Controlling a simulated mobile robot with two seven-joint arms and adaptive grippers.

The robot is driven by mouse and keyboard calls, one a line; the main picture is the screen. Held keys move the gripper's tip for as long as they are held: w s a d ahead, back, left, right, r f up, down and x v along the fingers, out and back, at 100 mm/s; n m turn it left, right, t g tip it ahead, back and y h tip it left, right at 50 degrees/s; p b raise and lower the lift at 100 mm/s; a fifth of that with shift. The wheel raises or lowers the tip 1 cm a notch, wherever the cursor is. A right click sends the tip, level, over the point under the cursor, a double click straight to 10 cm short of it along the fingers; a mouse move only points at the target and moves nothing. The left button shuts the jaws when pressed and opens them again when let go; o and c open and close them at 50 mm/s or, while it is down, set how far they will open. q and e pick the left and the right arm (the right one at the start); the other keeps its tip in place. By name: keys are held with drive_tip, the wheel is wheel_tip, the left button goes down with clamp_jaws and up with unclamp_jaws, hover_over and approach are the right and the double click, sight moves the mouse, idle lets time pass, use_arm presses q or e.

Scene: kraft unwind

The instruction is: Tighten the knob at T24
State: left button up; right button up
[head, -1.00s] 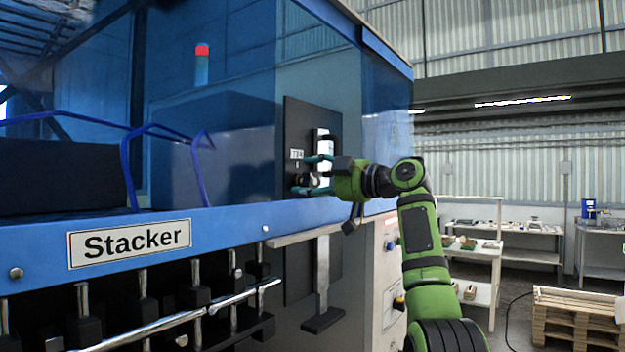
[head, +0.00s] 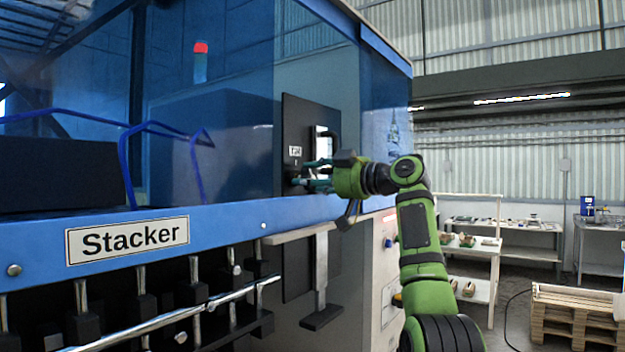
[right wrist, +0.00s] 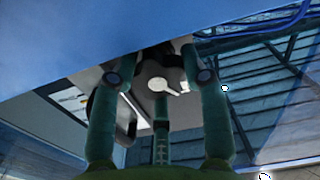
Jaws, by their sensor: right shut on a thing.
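The T24 label (head: 295,151) is a small white plate on a black upright panel (head: 292,115) on the machine's side. The knob (head: 297,181) is a small dark thing below the label, largely hidden by my fingers. My right gripper (head: 308,175) reaches it from the right and is shut on it. In the right wrist view my green fingers (right wrist: 158,62) stand either side of a dark piece, seemingly the knob (right wrist: 160,70), with a pale pointer-like part below it. My left gripper is not in view.
A bright handle-like part (head: 321,143) stands close beside the fingers on the panel. The blue rail with the Stacker sign (head: 127,239) runs below left. A grey bracket (head: 321,270) hangs under the panel. Shelves (head: 480,262) and pallets (head: 575,315) stand at the right.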

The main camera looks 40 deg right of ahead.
drive_tip(key=o, duration=1.2)
drive_tip(key=shift+r, duration=0.45)
drive_tip(key=shift+a+f, duration=0.1)
